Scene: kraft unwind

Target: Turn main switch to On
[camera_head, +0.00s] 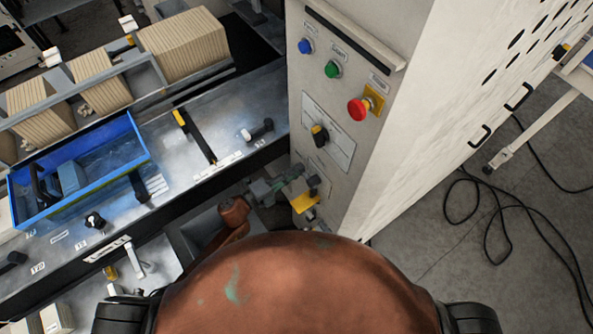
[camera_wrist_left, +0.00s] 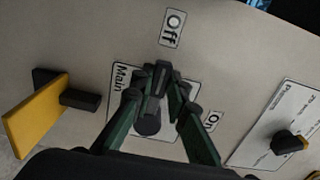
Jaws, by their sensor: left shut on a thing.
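The main switch (camera_wrist_left: 148,122) is a black rotary knob on a plate marked "Main" on the pale cabinet face. Its handle lies toward the "Off" label (camera_wrist_left: 172,28); the "On" label (camera_wrist_left: 212,123) is to the lower right in the left wrist view. My left gripper (camera_wrist_left: 158,92) has its green-sided fingers on both sides of the handle, shut on it. In the head view my left gripper (camera_head: 290,180) reaches the lower part of the panel and partly hides the switch. My right gripper is not in view.
A yellow plate on a black stem (camera_wrist_left: 38,115) sticks out beside the switch. A black and yellow selector (camera_head: 320,135), a red emergency button (camera_head: 360,108), and green (camera_head: 333,69) and blue (camera_head: 305,46) buttons are higher up. A blue bin (camera_head: 140,150) stands on the left bench.

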